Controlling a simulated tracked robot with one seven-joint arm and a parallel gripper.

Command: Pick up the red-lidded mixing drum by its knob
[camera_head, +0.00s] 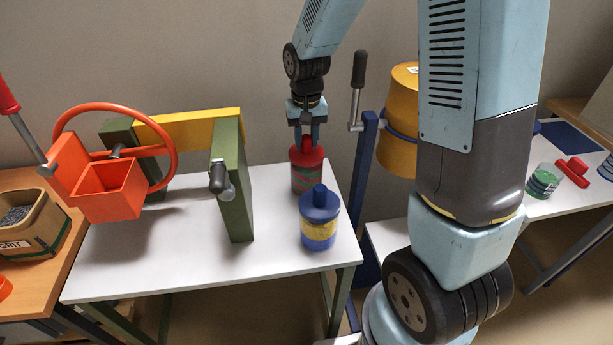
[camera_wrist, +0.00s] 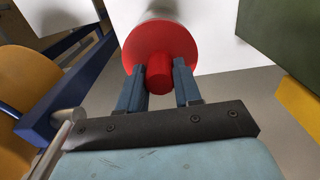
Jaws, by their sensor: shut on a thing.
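The red-lidded mixing drum (camera_head: 307,172) is upright at the back right of the white table, with a red and green body under its lid. In the wrist view the round red lid (camera_wrist: 160,45) hides most of its body. My gripper (camera_head: 307,138) is above it, pointing down. Its two fingers (camera_wrist: 160,84) are shut on the red knob (camera_wrist: 159,80), one on each side. I cannot tell whether the drum's base touches the table.
A blue-lidded drum (camera_head: 320,217) stands close in front. A green post (camera_head: 232,185) with a grey clamp is to the left, beside an orange hopper with a handwheel (camera_head: 112,190). A blue stand with a lever (camera_head: 365,170) and a yellow drum (camera_head: 398,125) are to the right. The table's front middle is clear.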

